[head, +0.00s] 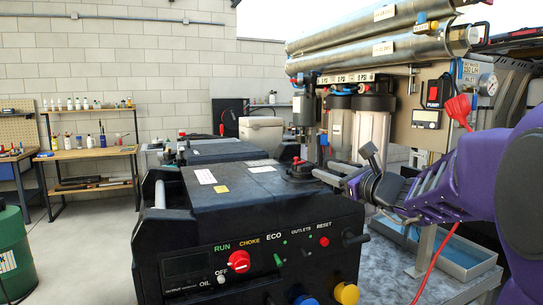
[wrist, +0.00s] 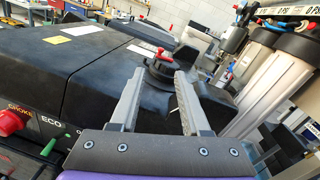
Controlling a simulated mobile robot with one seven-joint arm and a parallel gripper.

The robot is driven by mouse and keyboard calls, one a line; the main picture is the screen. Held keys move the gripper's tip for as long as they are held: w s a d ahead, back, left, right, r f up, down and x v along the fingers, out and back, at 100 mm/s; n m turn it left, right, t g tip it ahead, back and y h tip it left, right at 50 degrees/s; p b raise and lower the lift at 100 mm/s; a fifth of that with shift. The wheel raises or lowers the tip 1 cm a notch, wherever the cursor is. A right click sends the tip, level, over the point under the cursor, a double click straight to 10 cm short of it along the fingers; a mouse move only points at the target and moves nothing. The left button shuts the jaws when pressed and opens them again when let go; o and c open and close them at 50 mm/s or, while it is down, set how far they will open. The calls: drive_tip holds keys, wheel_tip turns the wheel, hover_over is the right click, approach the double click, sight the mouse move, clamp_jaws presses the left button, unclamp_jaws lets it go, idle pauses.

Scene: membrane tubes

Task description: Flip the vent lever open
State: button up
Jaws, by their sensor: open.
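The vent lever (head: 297,160) is a small red piece on top of a round black cap (head: 301,172), on the top right of a black generator (head: 220,190). In the wrist view the red lever (wrist: 161,53) stands just beyond my fingertips, above the black cap (wrist: 163,68). My gripper (head: 342,163) comes in from the right, with its two grey fingers spread and nothing between them. In the wrist view my gripper (wrist: 160,74) has a fingertip on each side of the cap. I cannot tell whether either fingertip touches the cap.
Filter housings (head: 373,133) and steel membrane tubes (head: 370,38) stand behind and to the right. A second black machine (head: 222,150) stands behind the generator. A metal tray (head: 462,258) lies at lower right. A wooden bench (head: 85,152) and open floor are at left.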

sight(295, 159)
drive_tip(key=p+x, duration=0.2)
drive_tip(key=x, duration=1.5)
drive_tip(key=shift+w, duration=0.1)
drive_tip(key=shift+d, duration=0.1)
clamp_jaws()
